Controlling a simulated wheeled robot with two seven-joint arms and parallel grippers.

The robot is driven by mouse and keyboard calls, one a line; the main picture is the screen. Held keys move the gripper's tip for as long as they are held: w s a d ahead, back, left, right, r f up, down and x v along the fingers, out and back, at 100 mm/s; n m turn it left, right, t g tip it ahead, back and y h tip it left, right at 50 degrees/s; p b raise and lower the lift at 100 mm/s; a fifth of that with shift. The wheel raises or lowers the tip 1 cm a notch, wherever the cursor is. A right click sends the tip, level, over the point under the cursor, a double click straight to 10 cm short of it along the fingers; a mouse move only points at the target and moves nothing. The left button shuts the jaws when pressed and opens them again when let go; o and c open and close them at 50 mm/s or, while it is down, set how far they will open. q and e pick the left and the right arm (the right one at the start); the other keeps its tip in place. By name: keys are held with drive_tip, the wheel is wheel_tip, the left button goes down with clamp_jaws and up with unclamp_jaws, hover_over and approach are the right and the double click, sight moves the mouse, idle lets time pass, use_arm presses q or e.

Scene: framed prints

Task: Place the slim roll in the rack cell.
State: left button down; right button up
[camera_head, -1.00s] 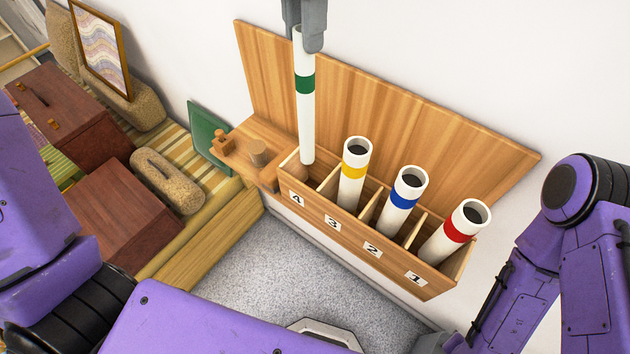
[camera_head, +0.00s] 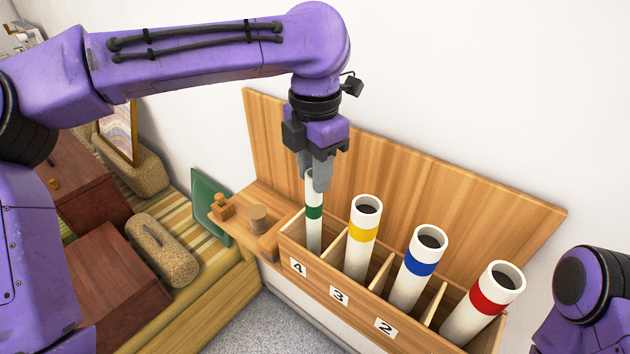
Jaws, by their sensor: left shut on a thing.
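The slim white roll with a green band (camera_head: 314,232) stands upright in the rack cell labelled 4, at the left end of the wooden rack (camera_head: 357,318). My left gripper (camera_head: 319,182) is above that cell, shut on the roll's top end. The roll's lower end is hidden behind the rack's front wall, so I cannot tell if it touches the floor of the cell. My right gripper is out of view; only part of my right arm shows at the right edge.
Wider rolls with yellow (camera_head: 363,233), blue (camera_head: 419,267) and red (camera_head: 484,302) bands lean in the other cells. A wooden back panel (camera_head: 400,178) stands behind them. A small shelf with wooden pieces (camera_head: 257,218) adjoins the rack's left end. A tan bolster (camera_head: 163,250) lies further left.

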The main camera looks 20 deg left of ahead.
use_arm(q)
drive_tip(key=shift+f, duration=0.45)
drive_tip(key=shift+f, duration=0.15)
drive_tip(key=c, duration=0.8)
unclamp_jaws()
drive_tip(key=shift+c, duration=0.2)
wheel_tip(320, 180, up, 12)
drive_tip(key=p, duration=0.1)
drive_tip(key=shift+r, duration=0.2)
